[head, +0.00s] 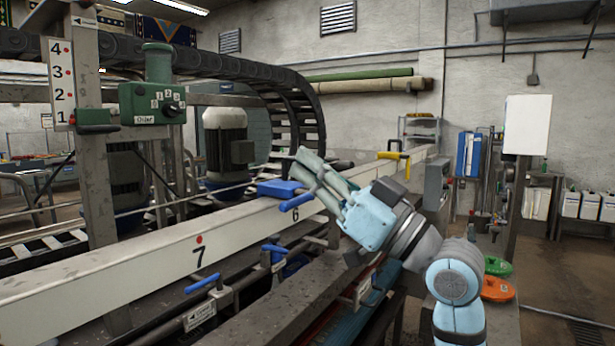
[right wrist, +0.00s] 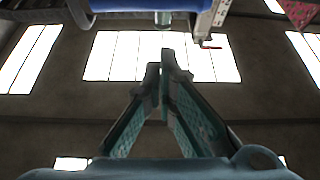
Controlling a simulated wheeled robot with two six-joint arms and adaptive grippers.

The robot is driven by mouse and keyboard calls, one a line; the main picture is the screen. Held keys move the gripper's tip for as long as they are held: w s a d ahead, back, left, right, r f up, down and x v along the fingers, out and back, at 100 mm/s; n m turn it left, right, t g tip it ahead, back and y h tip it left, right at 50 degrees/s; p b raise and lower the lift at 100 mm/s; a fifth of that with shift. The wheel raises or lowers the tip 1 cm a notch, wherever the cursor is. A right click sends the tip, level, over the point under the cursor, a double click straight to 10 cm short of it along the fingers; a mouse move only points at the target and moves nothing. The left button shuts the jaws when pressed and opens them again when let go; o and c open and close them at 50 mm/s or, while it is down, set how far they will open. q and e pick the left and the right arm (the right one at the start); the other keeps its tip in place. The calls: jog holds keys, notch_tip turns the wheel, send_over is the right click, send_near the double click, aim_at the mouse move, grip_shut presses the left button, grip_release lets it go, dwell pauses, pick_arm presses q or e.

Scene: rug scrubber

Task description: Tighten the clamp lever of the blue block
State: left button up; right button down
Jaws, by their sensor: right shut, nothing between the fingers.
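The blue block (head: 280,188) sits on top of the long white beam near the number 6. Its clamp lever, a blue handle (head: 297,202), sticks out on the beam's near side, angled slightly up to the right. My right gripper (head: 309,171) is just right of the block, its fingers pointing up and left, close to the lever's right end. I cannot tell whether they touch. In the right wrist view the fingers (right wrist: 163,72) meet at the tips with nothing between them. A blue part (right wrist: 130,6) shows at that view's top edge. My left gripper is not in view.
The white beam (head: 150,256) runs diagonally past me. A yellow-handled clamp (head: 393,155) is farther along it. Other blue levers (head: 200,284) sit lower on the near side. A green control box (head: 152,103) stands at left. Green (head: 497,266) and orange (head: 497,289) discs lie at right.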

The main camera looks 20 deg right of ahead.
aim_at(307, 192)
jog(key=f, duration=0.3)
jog(key=shift+w+a+f, duration=0.1)
jog(key=shift+w+f, duration=0.05)
jog(key=shift+w, duration=0.1)
jog(key=shift+a, duration=0.15)
jog(key=shift+b, duration=0.35)
